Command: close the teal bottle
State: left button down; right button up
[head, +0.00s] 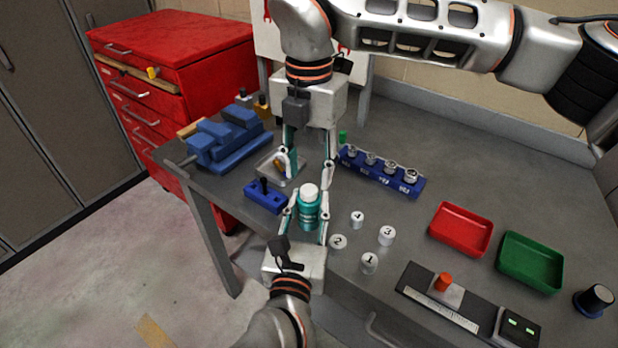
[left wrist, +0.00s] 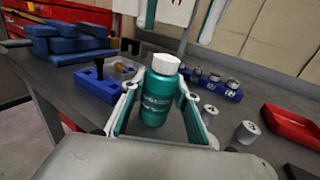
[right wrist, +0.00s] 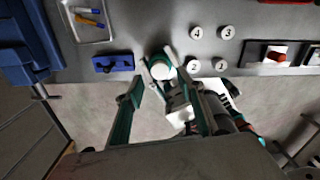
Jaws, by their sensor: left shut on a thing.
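The teal bottle (head: 308,212) is roughly upright near the front edge of the bench. A white cap (head: 309,191) sits on its top; whether it is fully tight I cannot tell. My left gripper (head: 307,217) is shut around the bottle's body, one finger on each side, as the left wrist view shows with the bottle (left wrist: 158,98) and cap (left wrist: 166,64). My right gripper (head: 309,170) points down above and behind the cap, its fingers spread and empty. In the right wrist view the cap (right wrist: 161,69) appears beyond the open fingers.
Several numbered white pots (head: 386,236) stand right of the bottle. A red tray (head: 460,229), green tray (head: 530,262) and ruler fixture (head: 441,300) lie to the right. A blue vise (head: 228,138) is at left.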

jog(key=shift+r, duration=0.25)
jog(key=shift+c, duration=0.5)
jog(key=n, duration=0.3)
jog(key=shift+r, duration=0.35)
jog(key=n, duration=0.2)
jog(key=r+n, duration=0.1)
jog(key=n, duration=0.5)
jog(key=shift+r, duration=0.4)
jog(key=n, duration=0.2)
jog(key=r+n, duration=0.1)
jog(key=n, duration=0.2)
jog(key=shift+f, duration=0.1)
